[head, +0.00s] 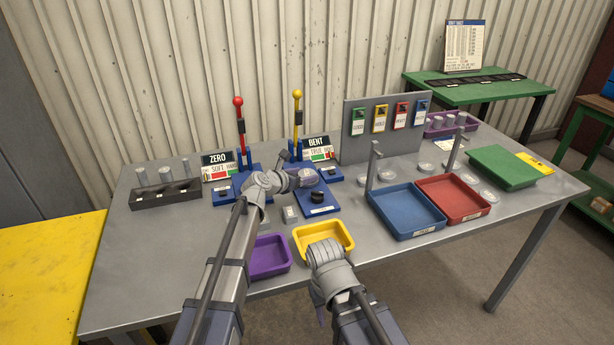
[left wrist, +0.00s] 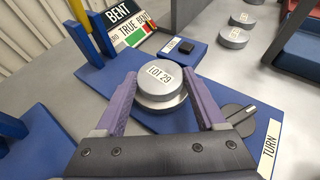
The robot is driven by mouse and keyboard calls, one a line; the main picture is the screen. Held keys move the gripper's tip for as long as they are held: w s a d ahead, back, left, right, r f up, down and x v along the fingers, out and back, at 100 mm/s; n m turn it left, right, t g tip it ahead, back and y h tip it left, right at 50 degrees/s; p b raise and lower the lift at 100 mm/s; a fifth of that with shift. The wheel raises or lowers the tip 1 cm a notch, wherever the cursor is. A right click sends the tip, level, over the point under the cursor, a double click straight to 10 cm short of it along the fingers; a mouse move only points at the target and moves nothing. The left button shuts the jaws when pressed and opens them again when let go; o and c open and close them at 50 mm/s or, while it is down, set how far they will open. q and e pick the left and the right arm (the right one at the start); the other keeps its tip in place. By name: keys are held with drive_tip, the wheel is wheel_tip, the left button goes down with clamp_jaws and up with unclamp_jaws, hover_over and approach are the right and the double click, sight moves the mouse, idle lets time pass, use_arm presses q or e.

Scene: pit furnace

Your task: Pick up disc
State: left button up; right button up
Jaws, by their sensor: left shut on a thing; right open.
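The grey metal disc marked LOT 29 (left wrist: 161,76) is between the purple fingers of my left gripper (left wrist: 161,88), which is shut on it. The disc is above a round metal seat (left wrist: 165,106) on the blue BENT tester (left wrist: 215,85); I cannot tell whether it touches the seat. In the head view my left gripper (head: 303,179) is over this tester (head: 318,207), and the disc is mostly hidden by it. My right gripper (head: 321,312) is open, low at the front edge beside the yellow tray (head: 324,234).
A purple tray (head: 268,255) is left of the yellow one. The ZERO tester (head: 236,184) with a red-knobbed lever stands to the left. A blue tray (head: 405,210) and a red tray (head: 452,198) are to the right, with several loose discs around them. The table's front left is clear.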

sight(303, 176)
use_arm(q)
clamp_jaws()
drive_tip(key=shift+r, duration=0.1)
wheel_tip(303, 176, up, 10)
drive_tip(key=p, duration=1)
